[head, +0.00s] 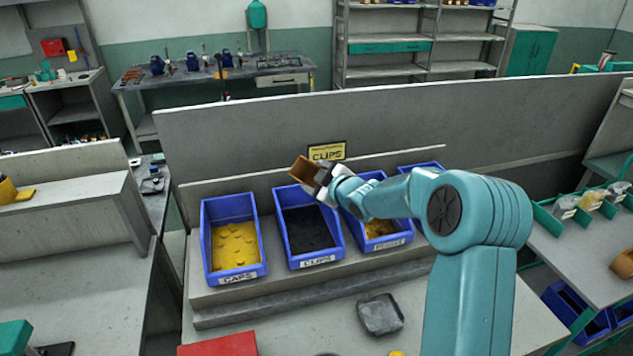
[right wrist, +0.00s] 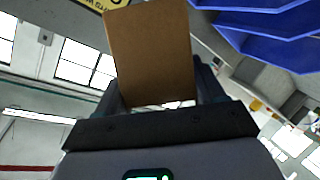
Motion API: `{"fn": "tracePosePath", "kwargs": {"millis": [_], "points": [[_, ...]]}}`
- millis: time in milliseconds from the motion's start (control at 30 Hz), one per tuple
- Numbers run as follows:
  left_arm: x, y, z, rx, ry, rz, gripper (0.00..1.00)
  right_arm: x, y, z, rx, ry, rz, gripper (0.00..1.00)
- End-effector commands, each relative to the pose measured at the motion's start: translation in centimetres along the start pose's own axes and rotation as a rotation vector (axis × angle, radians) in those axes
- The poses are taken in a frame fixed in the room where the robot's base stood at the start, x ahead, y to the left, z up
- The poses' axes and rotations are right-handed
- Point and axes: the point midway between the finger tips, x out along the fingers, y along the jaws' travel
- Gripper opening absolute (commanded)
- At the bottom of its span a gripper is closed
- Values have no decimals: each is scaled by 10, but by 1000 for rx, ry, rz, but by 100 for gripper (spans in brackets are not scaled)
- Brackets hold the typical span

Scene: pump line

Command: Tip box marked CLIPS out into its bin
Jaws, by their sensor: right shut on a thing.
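A small brown cardboard box (head: 303,169) is held in my right gripper (head: 322,181), whose jaws are shut on it. It is in the air above the back of the blue bin labelled CLIPS (head: 317,261), and it looks tilted. In the right wrist view the box (right wrist: 152,55) shows as a plain brown face between the fingers. No marking on it can be read. The bin's inside is dark, and I cannot tell its contents apart. A yellow sign (head: 327,151) reading CLIPS stands behind the bin. My left gripper is not in view.
A blue bin labelled CAPS (head: 237,279) with yellow pieces stands left of the CLIPS bin. Another blue bin (head: 390,243) stands right, partly behind my right arm. A grey wall panel (head: 240,135) rises behind.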

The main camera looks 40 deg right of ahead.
Motion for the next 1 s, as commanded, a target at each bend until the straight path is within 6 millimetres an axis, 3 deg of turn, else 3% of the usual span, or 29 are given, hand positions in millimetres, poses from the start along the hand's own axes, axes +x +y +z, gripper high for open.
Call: {"fn": "tracePosePath", "kwargs": {"millis": [33,133,200,667,1000], "points": [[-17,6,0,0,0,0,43,-3,6,-6,20,-2,-10,39],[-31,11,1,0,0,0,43,-3,6,-7,66,-2,-29,39],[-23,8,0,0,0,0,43,-2,4,-3,119,3,-50,39],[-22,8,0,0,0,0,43,-3,7,-7,316,3,-134,39],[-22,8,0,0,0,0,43,-5,12,-12,572,3,-244,39]]}}
